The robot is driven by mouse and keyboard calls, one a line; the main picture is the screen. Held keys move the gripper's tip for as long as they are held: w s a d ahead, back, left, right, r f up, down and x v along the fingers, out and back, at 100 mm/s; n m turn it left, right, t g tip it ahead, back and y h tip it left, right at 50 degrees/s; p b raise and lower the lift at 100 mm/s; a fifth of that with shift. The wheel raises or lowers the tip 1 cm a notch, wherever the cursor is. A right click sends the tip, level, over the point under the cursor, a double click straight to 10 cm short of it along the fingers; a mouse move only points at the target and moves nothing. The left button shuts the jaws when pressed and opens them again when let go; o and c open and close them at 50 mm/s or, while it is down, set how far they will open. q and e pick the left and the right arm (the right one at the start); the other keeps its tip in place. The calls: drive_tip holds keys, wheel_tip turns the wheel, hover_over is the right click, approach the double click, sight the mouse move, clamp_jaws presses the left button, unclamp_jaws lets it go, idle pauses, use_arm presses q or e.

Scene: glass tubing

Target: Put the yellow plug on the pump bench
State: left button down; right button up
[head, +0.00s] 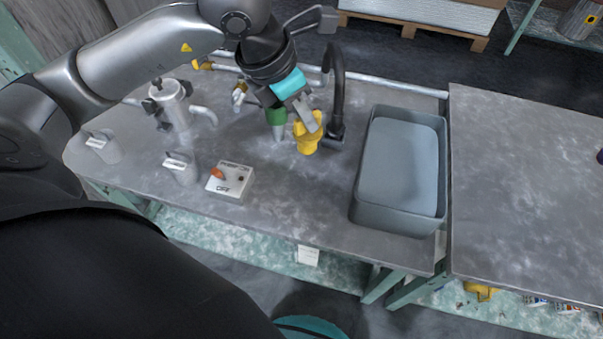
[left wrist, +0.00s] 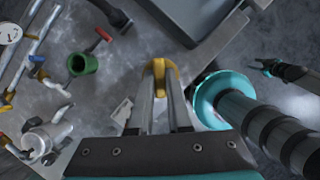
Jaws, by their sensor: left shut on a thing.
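My left gripper (head: 303,118) is shut on the yellow plug (head: 307,144), over the grey pump bench (head: 285,200). In the left wrist view, the yellow plug (left wrist: 159,68) is between the two fingertips of the left gripper (left wrist: 160,88), its rounded end pointing away. I cannot tell whether its lower end touches the bench. In the head view it hangs between a green cup-like fitting (head: 277,117) and the foot of a black tap (head: 337,90). A dark gripper, seemingly my right one (left wrist: 265,67), is small at the right of the left wrist view; its opening is unclear.
A grey tub (head: 440,190) stands at the bench's right end. A switch box marked OFF (head: 231,182), a metal pump body (head: 170,105) and two grey handled weights or lids (head: 181,168) stand left. The bench's front middle is clear. Another grey table (head: 530,190) adjoins on the right.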

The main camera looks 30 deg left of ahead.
sight(302, 145)
use_arm(q)
drive_tip(key=shift+s+d+f+m, duration=0.15)
drive_tip(key=shift+s+d+f, duration=0.05)
drive_tip(key=shift+f, duration=0.2)
drive_tip(key=shift+s+d+f+m, duration=0.15)
drive_tip(key=shift+s+d+f, duration=0.05)
drive_tip(key=shift+f, duration=0.2)
wheel_tip(302, 145, down, 6)
drive_tip(key=shift+a+r+b, duration=0.1)
drive_tip(key=shift+b, duration=1.1)
wheel_tip(302, 145, down, 12)
drive_tip(key=b, duration=0.4)
drive_tip(key=shift+f, duration=0.45)
use_arm(e)
drive_tip(key=w+a+r, duration=0.6)
drive_tip(key=w+r, duration=0.3)
drive_tip(key=shift+r+y, duration=0.3)
use_arm(q)
drive_tip(key=shift+f, duration=0.1)
